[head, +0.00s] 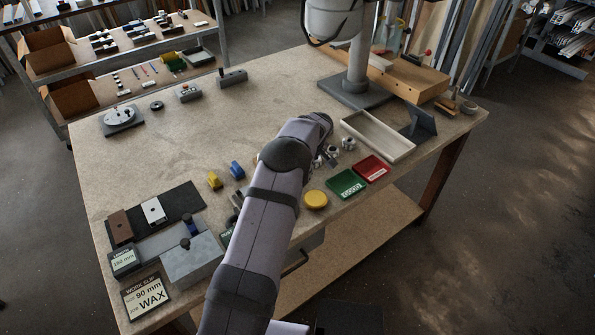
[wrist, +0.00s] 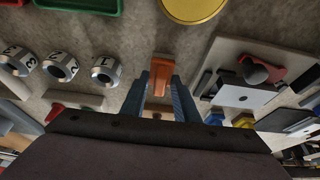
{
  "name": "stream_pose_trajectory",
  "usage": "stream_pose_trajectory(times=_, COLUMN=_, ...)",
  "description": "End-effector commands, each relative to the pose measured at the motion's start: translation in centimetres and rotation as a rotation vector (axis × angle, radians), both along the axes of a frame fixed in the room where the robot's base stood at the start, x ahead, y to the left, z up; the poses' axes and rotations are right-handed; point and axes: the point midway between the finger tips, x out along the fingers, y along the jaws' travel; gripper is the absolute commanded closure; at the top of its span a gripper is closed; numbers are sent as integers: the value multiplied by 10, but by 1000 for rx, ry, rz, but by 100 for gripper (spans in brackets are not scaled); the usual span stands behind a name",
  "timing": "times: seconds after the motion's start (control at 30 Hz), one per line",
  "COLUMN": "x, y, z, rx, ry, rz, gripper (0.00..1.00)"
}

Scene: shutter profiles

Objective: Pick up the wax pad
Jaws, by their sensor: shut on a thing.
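In the wrist view, my gripper (wrist: 161,88) has its two blue-grey fingers on either side of an orange-brown block (wrist: 161,72). The gripper is shut on this block, which may be the wax pad; no label on it can be read. In the head view, my own arm hides the fingers and the block.
A round yellow disc (head: 316,200), a green tray (head: 346,185) and a red tray (head: 373,168) lie right of my arm. Numbered white rings (wrist: 60,67) sit nearby. A grey block (head: 193,260) stands at front left. The bench's middle (head: 215,125) is clear.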

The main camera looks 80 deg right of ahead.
Motion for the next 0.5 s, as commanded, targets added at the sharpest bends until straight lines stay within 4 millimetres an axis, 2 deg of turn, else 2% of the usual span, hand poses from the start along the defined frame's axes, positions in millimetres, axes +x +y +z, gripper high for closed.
stream_pose_trajectory(times=0.17, x=0, y=-1, z=17, rx=-6, ry=1, rz=1, gripper=95)
stream_pose_trajectory(times=0.5, x=0, y=-1, z=73, rx=-5, ry=1, rz=-1, gripper=95)
